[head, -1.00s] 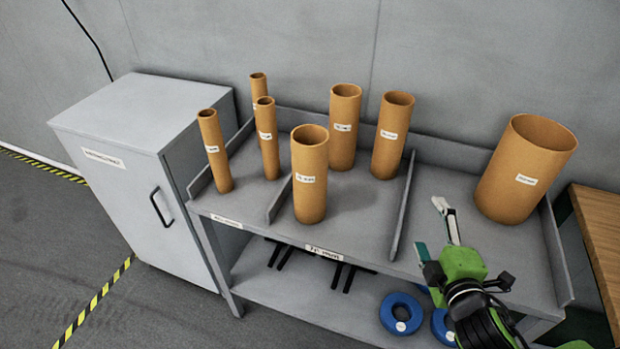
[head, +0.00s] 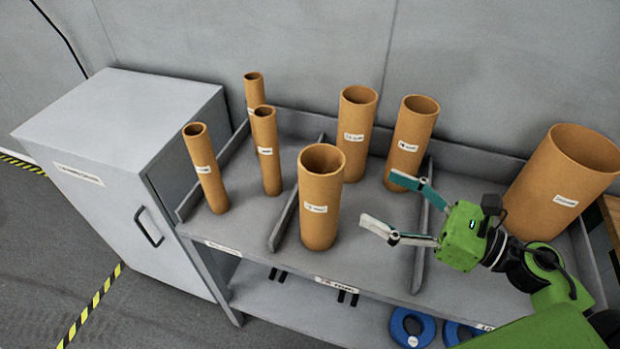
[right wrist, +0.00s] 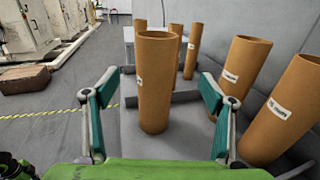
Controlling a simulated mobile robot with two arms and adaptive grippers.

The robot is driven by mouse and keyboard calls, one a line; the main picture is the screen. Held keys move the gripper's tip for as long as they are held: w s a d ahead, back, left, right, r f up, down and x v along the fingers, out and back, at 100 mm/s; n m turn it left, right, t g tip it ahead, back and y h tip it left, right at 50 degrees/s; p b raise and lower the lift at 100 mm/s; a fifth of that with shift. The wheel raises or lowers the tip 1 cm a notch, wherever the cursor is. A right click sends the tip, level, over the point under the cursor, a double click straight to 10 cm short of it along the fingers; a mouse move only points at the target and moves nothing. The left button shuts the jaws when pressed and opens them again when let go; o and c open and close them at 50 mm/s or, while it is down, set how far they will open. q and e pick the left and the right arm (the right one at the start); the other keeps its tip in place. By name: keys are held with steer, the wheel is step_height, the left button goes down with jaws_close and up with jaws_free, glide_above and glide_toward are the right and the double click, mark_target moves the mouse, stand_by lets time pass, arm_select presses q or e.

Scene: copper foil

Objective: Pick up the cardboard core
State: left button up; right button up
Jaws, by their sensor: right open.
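Several upright brown cardboard cores with white labels stand on the grey shelf. The medium core at the front middle (head: 319,212) stands in the middle compartment; in the right wrist view it (right wrist: 156,85) shows between and beyond my fingers. My right gripper (head: 378,200) is open and empty, to the right of this core and pointing at it. Its far finger overlaps the base of the rear right core (head: 411,135) in the head view; I cannot tell whether they touch. My left gripper is not in view.
Another medium core (head: 355,135) stands behind. Narrow cores (head: 207,175) fill the left compartment and a wide core (head: 562,185) stands at the right. Low dividers (head: 422,262) split the shelf (head: 375,275). Blue rings (head: 411,325) lie below. A grey cabinet (head: 110,150) stands left.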

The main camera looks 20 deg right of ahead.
steer(key=p, duration=0.4)
glide_toward(303, 162)
steer(key=w, duration=0.2)
steer(key=x, duration=0.1)
steer(key=p+x, duration=0.2)
steer(key=shift+a+f, duration=0.1)
steer(key=shift+a, duration=0.5)
steer(key=shift+w+a+f, duration=0.15)
steer(key=shift+w+a, duration=0.15)
steer(key=shift+a, duration=0.05)
steer(key=c, duration=1.7)
steer(key=shift+c, duration=0.4)
